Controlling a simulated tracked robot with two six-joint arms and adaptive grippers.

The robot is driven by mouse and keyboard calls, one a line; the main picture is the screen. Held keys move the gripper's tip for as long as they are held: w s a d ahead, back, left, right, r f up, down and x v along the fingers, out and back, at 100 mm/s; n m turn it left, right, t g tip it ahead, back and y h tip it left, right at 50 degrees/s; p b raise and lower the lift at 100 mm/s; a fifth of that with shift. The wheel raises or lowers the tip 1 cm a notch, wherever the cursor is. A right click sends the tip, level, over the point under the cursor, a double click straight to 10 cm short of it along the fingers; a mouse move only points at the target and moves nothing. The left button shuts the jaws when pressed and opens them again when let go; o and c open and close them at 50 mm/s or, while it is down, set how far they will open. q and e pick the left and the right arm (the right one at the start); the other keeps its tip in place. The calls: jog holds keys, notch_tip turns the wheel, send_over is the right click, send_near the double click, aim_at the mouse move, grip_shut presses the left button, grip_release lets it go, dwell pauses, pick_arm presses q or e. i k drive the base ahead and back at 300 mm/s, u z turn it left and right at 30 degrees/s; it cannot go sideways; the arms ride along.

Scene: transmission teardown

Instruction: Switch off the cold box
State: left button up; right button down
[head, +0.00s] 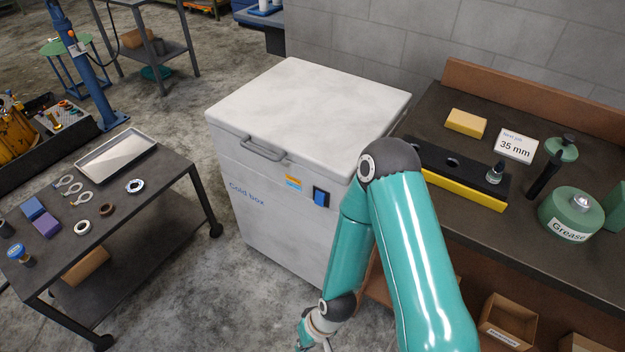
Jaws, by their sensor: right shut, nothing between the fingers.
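The cold box (285,225) is a white chest with "Cold box" lettered on its front. Its lid (310,100) is down, with a grey handle (263,150) at the front edge. A blue switch (321,196) in a black frame sits on the upper right of the front, beside an orange and blue label (293,183). I cannot tell which way the switch is set. My right gripper (314,345) is at the bottom edge, partly cut off, below the switch and apart from it. It is shut and empty. My left gripper is out of view.
My right arm passes in front of the box's right side. A wheeled cart (150,215) with rings, blocks and a tray (115,154) stands on the left. A bench (480,240) with a grease pot (571,215) stands on the right. The floor before the box is clear.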

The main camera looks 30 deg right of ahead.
aim_at(319, 201)
jog(key=z, duration=0.85)
jog(key=i, duration=0.35)
jog(key=z, duration=0.1)
